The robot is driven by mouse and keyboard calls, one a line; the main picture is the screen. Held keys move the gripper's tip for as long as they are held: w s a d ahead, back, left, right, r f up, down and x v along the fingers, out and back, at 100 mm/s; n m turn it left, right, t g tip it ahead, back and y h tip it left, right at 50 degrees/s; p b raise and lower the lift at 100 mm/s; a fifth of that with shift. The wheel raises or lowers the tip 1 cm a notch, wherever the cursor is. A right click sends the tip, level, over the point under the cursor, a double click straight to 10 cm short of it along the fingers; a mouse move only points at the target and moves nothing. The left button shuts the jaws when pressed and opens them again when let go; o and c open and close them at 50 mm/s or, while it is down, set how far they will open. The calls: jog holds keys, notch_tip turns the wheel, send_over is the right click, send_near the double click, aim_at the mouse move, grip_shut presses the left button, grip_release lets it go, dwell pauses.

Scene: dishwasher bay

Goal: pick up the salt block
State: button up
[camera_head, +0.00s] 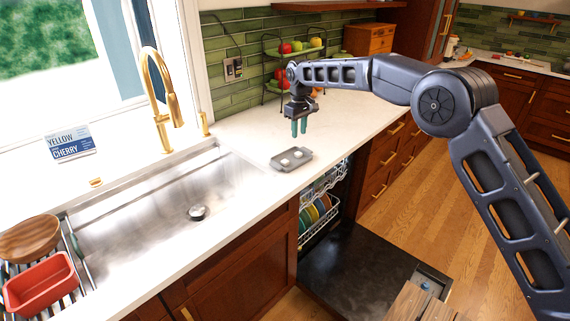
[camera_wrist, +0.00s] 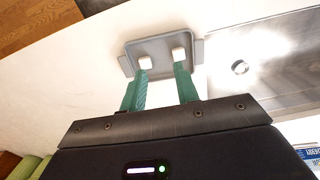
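I cannot tell which is the salt block. My gripper (camera_head: 299,132) points down above the counter, over the far side of the tray. Its green fingers (camera_wrist: 161,72) are apart, with nothing between them.
The steel sink (camera_head: 150,205) with a gold faucet (camera_head: 165,110) lies left of the tray. A tiered fruit stand (camera_head: 285,65) stands behind my gripper. The open dishwasher (camera_head: 325,215) holds plates below the counter edge. The counter right of the tray is clear.

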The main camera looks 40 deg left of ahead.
jog(key=s+a+f, duration=0.2)
jog(key=s+f, duration=0.1)
send_over(287, 162)
jog(key=f, duration=0.5)
jog(key=shift+w+d, duration=0.1)
jog(key=shift+d, duration=0.15)
jog(key=shift+a+f, duration=0.2)
jog(key=shift+f, duration=1.1)
jog(key=shift+a+f, duration=0.15)
jog(key=shift+f, duration=1.15)
jog(key=c, duration=0.6)
